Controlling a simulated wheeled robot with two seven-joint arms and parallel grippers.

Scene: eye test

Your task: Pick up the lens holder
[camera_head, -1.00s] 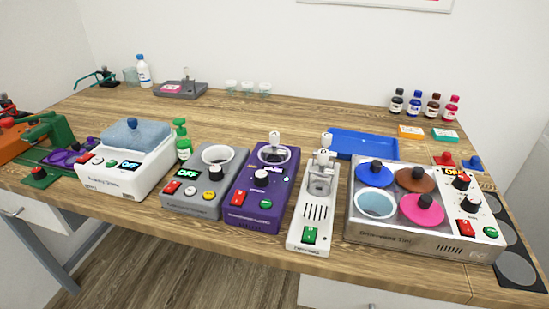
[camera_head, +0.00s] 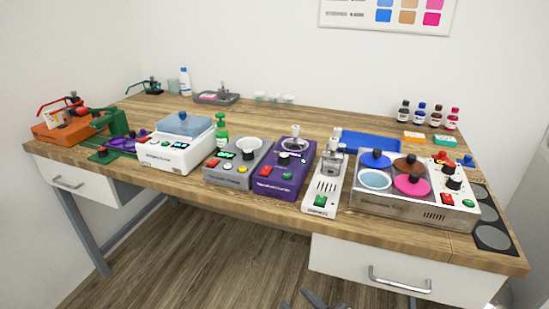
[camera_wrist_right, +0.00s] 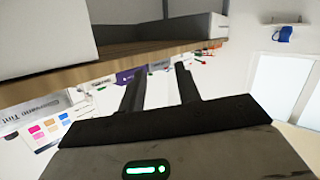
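I cannot tell for sure which thing is the lens holder. Small clear pieces with grey tops stand on the purple machine (camera_head: 268,186) and on the narrow white machine (camera_head: 322,193) in the head view. Clear cups (camera_head: 274,97) stand at the back of the table. My right gripper (camera_head: 314,299) shows at the bottom edge of the head view, in front of and below the table. In the right wrist view its two dark fingers (camera_wrist_right: 160,78) are apart with nothing between them. My left gripper is not in view.
The wooden table (camera_head: 150,107) also bears a white machine (camera_head: 168,155), a grey machine (camera_head: 228,174), a steel tint unit (camera_head: 410,207), a blue tray (camera_head: 368,142) and an orange device (camera_head: 62,129). Drawers (camera_head: 335,257) hang under the front edge. The table's back middle is mostly clear.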

